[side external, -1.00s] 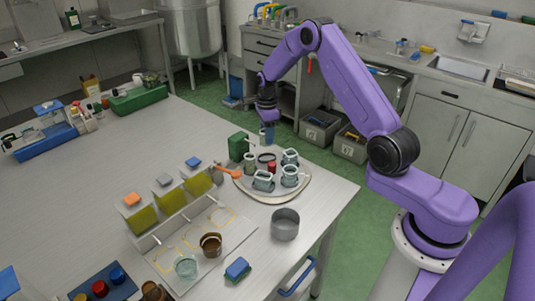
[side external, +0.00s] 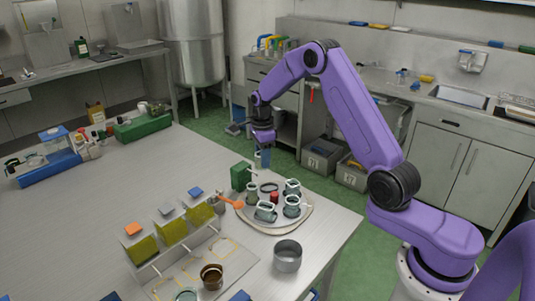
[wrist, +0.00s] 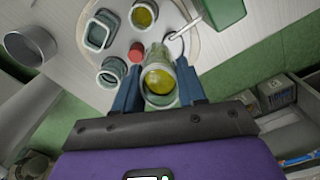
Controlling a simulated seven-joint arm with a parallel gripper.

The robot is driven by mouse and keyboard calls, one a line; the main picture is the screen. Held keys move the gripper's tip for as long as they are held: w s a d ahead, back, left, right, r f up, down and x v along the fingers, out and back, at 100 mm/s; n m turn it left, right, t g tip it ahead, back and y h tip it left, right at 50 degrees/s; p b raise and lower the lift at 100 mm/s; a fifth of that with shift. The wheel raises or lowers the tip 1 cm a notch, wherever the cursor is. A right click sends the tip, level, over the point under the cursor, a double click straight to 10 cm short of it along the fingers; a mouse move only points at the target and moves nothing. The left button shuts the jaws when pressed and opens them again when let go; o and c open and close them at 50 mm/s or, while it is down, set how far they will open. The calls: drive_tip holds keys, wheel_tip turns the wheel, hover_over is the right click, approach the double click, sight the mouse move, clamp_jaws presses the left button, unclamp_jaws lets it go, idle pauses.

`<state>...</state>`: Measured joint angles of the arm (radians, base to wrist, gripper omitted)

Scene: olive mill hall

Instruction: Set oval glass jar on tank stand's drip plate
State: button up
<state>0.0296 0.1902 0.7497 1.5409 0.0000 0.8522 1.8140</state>
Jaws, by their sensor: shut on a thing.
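My gripper (side external: 264,149) is shut on a glass jar (wrist: 160,80) with yellow-green contents. It holds the jar in the air near the far side of the round tray (side external: 246,218). In the wrist view the jar sits between the two blue fingers; its oval shape cannot be confirmed. The tank stand has three tanks of yellow-green liquid (side external: 172,232) with orange, grey and blue tops. Its pale drip plate (side external: 232,262) lies in front with yellow outlines. A brown jar (side external: 212,278) stands on the plate and a clear glass one (side external: 187,295) is cut by the frame edge.
Several glass jars (side external: 266,212) and a red-topped item (wrist: 136,52) stand on the tray. A green box (side external: 240,177) and an orange-handled ladle (side external: 230,203) are at its left. A metal pot (side external: 288,257) stands in front. The table's left half is largely open.

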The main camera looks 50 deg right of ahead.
drive_tip(key=s+a+n, duration=0.1)
drive_tip(key=a, duration=0.3)
drive_tip(key=s+a+n, duration=0.1)
drive_tip(key=s+a, duration=0.1)
drive_tip(key=a, duration=0.3)
drive_tip(key=s+a, duration=0.2)
drive_tip(key=a, duration=0.3)
drive_tip(key=shift+a+n, duration=0.15)
drive_tip(key=shift+n, duration=0.25)
drive_tip(key=s+a+n, duration=0.3)
drive_tip(key=s+a, duration=0.5)
drive_tip(key=a, duration=0.2)
drive_tip(key=shift+f, duration=6.05)
drive_tip(key=shift+f, duration=0.35)
drive_tip(key=o, duration=1.2)
drive_tip(key=shift+o, duration=0.2)
